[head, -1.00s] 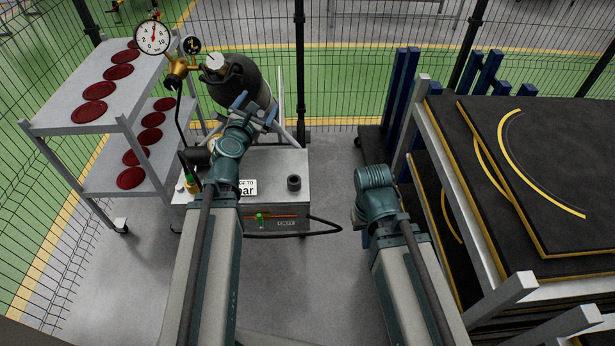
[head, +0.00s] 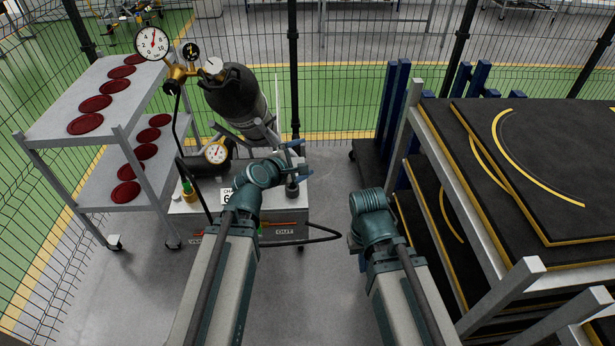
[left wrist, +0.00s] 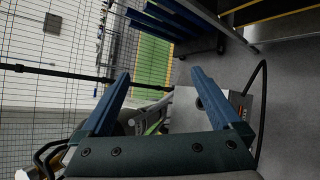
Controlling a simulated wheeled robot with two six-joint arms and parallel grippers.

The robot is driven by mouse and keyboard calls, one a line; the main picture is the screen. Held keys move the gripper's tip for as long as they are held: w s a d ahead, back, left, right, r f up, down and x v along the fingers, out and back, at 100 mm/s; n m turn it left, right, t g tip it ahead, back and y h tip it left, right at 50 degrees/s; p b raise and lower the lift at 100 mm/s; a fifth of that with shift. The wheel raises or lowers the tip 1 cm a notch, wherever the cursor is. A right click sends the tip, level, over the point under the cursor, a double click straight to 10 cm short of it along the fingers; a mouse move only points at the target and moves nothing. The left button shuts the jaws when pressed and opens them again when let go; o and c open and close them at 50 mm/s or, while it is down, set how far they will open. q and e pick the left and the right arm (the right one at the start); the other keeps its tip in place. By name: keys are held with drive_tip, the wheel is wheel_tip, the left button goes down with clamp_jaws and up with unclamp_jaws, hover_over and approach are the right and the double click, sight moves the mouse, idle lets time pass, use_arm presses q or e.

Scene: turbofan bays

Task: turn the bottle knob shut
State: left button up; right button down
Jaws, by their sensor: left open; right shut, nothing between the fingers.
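The dark gas bottle (head: 243,98) leans on a stand behind the grey cabinet. Its pale round knob (head: 213,66) sits at the top end, beside the brass regulator (head: 176,72); how far it is turned I cannot tell. My left gripper (head: 299,160) is open and empty above the right part of the cabinet, below and to the right of the knob and apart from it. In the left wrist view its two blue fingers (left wrist: 160,75) are spread with nothing between them; the knob is not seen there. My right gripper (head: 361,262) points down, mostly hidden by its wrist.
The cabinet (head: 272,223) carries a small gauge (head: 216,152) and a black fitting (head: 292,190). A large gauge (head: 152,43) stands by the regulator. A shelf cart (head: 60,115) with red discs is left; a rack of black panels (head: 540,160) is right. A black hose (head: 325,232) loops right.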

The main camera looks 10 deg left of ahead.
use_arm(q)
drive_tip(key=shift+s+d+f+m+g+b, duration=0.3)
drive_tip(key=shift+s+d+f+m+g, duration=0.2)
drive_tip(key=shift+s+d+f+m, duration=0.6)
use_arm(e)
drive_tip(key=shift+s+f, duration=0.45)
drive_tip(key=shift+s, duration=0.05)
use_arm(q)
drive_tip(key=shift+w+f, duration=0.1)
drive_tip(key=n+t+y+p, duration=0.5)
drive_tip(key=n+t+p, duration=0.3)
drive_tip(key=n, duration=0.8)
approach(215, 66)
drive_tip(key=shift+g, duration=0.6)
drive_tip(key=w, duration=1.3)
drive_tip(key=shift+w+a+r+p, duration=0.2)
drive_tip(key=shift+w+a+p, duration=0.05)
drive_tip(key=shift+a+p, duration=0.05)
use_arm(e)
wheel_tip(215, 66, up, 9)
drive_tip(key=shift+f, duration=0.2)
drive_tip(key=shift+w, duration=0.1)
use_arm(q)
drive_tip(key=c, duration=1.4)
drive_tip(key=shift+o, duration=0.2)
